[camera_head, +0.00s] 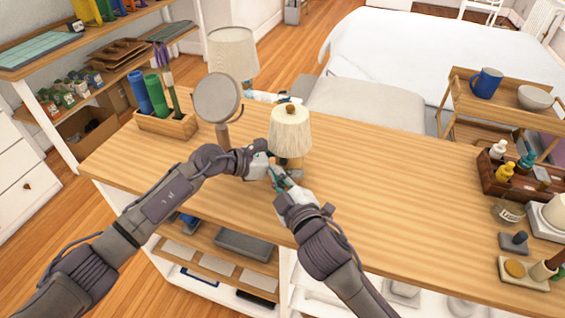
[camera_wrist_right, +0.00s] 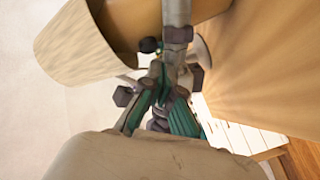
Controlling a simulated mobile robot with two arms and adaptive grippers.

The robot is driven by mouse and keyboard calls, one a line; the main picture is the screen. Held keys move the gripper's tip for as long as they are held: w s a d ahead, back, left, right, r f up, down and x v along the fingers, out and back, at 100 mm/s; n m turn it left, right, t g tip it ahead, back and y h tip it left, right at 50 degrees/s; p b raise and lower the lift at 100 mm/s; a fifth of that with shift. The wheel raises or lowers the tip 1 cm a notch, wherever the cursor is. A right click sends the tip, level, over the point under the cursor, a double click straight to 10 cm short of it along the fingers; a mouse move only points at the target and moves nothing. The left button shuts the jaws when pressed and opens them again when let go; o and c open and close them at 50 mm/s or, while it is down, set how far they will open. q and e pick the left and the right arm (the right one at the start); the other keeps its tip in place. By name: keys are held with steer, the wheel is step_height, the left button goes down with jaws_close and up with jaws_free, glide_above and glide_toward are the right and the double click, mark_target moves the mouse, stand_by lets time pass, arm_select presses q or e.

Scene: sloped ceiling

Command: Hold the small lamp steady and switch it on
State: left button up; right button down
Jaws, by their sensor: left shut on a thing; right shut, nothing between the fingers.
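The small lamp (camera_head: 290,132) has a cream pleated shade with a brown knob on top and stands upright on the wooden table. Its shade also shows at the upper left in the right wrist view (camera_wrist_right: 76,45). My left gripper (camera_head: 273,168) is shut on the lamp below the shade; the grippers hide most of the stem and the exact grip. My right gripper (camera_head: 279,178) is shut and empty, close beside the left one at the front of the lamp. Its teal fingers (camera_wrist_right: 160,98) point toward a small dark knob (camera_wrist_right: 149,45) under the shade. I cannot tell whether the lamp is lit.
A brown crate (camera_head: 512,188) of small bottles and other small items occupy the right end. The table's (camera_head: 400,210) middle right is clear.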

steer(key=shift+w+d, duration=0.2)
steer(key=shift+w, duration=0.2)
arm_select(q)
steer(key=shift+s+d, duration=0.2)
arm_select(e)
steer(key=shift+w+d+f, duration=0.1)
steer(key=shift+w+d, duration=0.15)
steer(key=shift+w, duration=0.1)
arm_select(q)
steer(key=shift+s+d+f, duration=0.1)
arm_select(e)
steer(key=shift+w+d, duration=0.25)
steer(key=shift+w, duration=0.25)
stand_by(0.6)
steer(key=shift+s+f, duration=0.1)
steer(key=shift+s, duration=0.65)
arm_select(q)
steer(key=shift+w+a, duration=0.3)
steer(key=shift+a, duration=0.05)
arm_select(e)
steer(key=shift+s+a, duration=0.35)
steer(key=shift+s, duration=0.5)
steer(key=shift+s+a, duration=0.4)
steer(key=shift+s, duration=0.45)
steer(key=shift+s+a, duration=0.35)
steer(key=shift+s, duration=0.5)
